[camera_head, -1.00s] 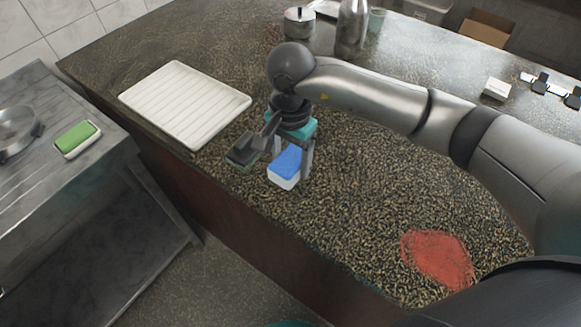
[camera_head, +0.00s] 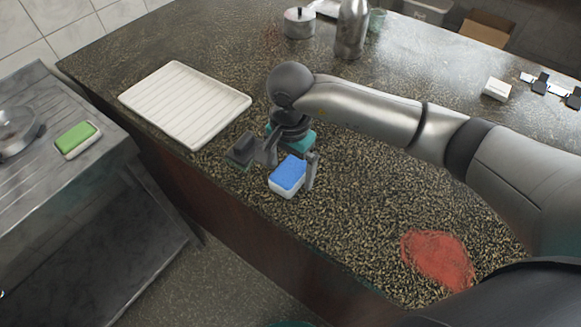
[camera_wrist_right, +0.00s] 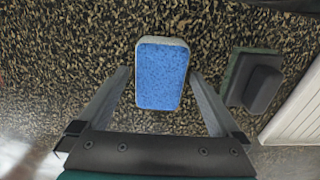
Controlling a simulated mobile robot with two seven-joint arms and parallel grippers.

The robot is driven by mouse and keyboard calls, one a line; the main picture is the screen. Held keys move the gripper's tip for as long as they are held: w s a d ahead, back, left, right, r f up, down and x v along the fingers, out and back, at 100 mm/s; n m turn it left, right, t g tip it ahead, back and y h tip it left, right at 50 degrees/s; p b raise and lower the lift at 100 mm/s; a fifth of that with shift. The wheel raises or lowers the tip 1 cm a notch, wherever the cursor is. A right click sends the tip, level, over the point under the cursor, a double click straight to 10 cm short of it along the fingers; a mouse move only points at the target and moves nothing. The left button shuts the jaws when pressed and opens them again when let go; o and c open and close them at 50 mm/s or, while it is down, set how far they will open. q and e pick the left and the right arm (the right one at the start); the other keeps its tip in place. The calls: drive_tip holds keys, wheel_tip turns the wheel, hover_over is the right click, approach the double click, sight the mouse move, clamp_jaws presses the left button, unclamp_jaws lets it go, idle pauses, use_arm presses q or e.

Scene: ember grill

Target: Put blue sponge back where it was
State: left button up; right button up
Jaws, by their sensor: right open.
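In the right wrist view the sponge (camera_wrist_right: 161,75) lies between the two open fingers (camera_wrist_right: 160,85), with gaps on both sides. My left gripper does not show.
A dark scrubber block (camera_head: 241,150) lies just left of the gripper. A white ribbed tray (camera_head: 185,103) is further left. A green sponge (camera_head: 76,138) lies on the metal side unit. A red patch (camera_head: 438,258) marks the counter at right. A pot and bottle (camera_head: 351,28) stand behind.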

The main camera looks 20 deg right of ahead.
sight(291, 169)
wheel_tip(291, 169, up, 12)
drive_tip(key=shift+f, duration=0.15)
idle(0.6)
